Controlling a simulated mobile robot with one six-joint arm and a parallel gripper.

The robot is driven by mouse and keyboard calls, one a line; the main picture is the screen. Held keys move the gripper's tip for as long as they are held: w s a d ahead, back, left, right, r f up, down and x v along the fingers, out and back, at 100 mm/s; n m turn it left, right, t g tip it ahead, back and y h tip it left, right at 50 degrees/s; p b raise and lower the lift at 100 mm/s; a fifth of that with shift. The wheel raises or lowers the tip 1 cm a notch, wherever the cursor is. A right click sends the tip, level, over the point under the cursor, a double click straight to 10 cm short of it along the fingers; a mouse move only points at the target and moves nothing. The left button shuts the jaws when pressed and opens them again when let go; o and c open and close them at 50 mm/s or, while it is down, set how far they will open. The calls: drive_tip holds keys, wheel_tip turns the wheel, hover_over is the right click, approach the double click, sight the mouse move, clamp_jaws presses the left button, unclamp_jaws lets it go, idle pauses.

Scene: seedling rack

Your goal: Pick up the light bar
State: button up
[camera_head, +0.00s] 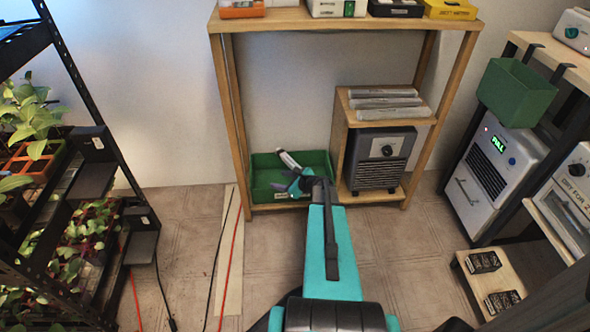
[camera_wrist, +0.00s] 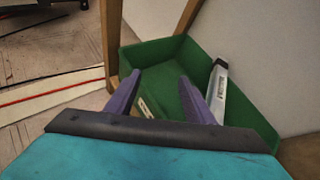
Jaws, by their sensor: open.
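The light bar is a slim pale bar with a dark end; it leans in a green bin, its upper end above the rim in the head view (camera_head: 289,160). In the wrist view the light bar (camera_wrist: 217,88) stands just right of the right finger, outside the gap between the fingers. The green bin (camera_head: 262,190) sits on the wooden rack's low shelf; it also fills the middle of the wrist view (camera_wrist: 250,118). My gripper (camera_wrist: 160,84) is open and empty, with its purple fingers over the bin. In the head view my gripper (camera_head: 286,186) partly hides the bin's front.
The wooden rack's post (camera_head: 233,120) rises at the bin's left. A grey heater-like box (camera_head: 380,160) and wooden stand are right of the bin. A seedling rack (camera_head: 75,75) stands left. Black and red cables (camera_head: 231,260) cross the floor.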

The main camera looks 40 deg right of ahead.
drive_tip(key=s+d+r+m+h, duration=0.1)
drive_tip(key=d, duration=0.3)
drive_tip(key=s+d+r+m+t+h, duration=0.1)
drive_tip(key=d+m, duration=0.1)
drive_tip(key=d, duration=0.1)
drive_tip(key=d+r+m+h, duration=0.1)
drive_tip(key=d+m, duration=0.1)
drive_tip(key=d, duration=0.2)
drive_tip(key=shift+s+d+r+b, duration=0.15)
drive_tip(key=shift+s+d+b, duration=0.15)
drive_tip(key=shift+s+b, duration=0.1)
drive_tip(key=b, duration=0.2)
approach(286, 156)
drive_tip(key=x, duration=0.2)
drive_tip(key=shift+w+d+f, duration=0.2)
drive_tip(key=shift+d+f, duration=0.05)
drive_tip(key=shift+d, duration=0.05)
drive_tip(key=shift+w, duration=0.35)
drive_tip(key=shift+f, duration=0.1)
drive_tip(key=shift+b+x, duration=1.15)
drive_tip(key=shift+x, duration=1.4)
drive_tip(key=shift+a, duration=0.1)
